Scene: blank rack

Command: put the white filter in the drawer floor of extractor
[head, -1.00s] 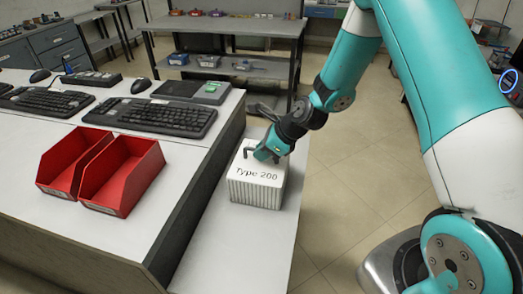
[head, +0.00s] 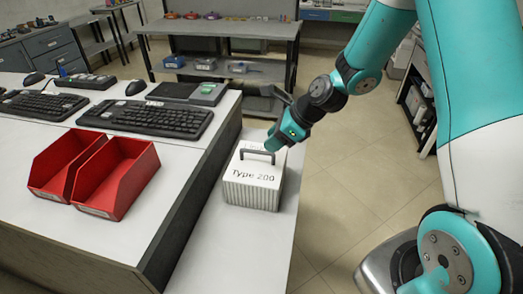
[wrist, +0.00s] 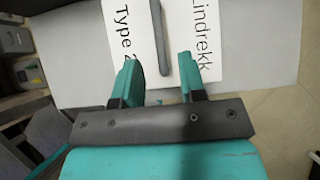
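The white filter (head: 250,195) is a ribbed box with a dark handle on top and "Type 200" printed on its lid. It stands upright on the lower white bench beside the desk. In the wrist view I see its lid (wrist: 204,14) with "Lindrekk" and "Type 2" on either side of the handle (wrist: 159,38). My gripper (head: 272,146) is at the filter's far right edge, just above the lid and beside the handle. The wrist view shows my gripper (wrist: 159,60) open, with the handle lined up ahead of the gap. I cannot recognise the extractor or its drawer floor.
Two red bins (head: 92,175) and keyboards (head: 146,117) are on the desk (head: 160,205) to the left. A grey shelf rack (head: 225,29) with small items stands behind. The lower bench (head: 232,248) is clear in front of the filter. Open floor lies to the right.

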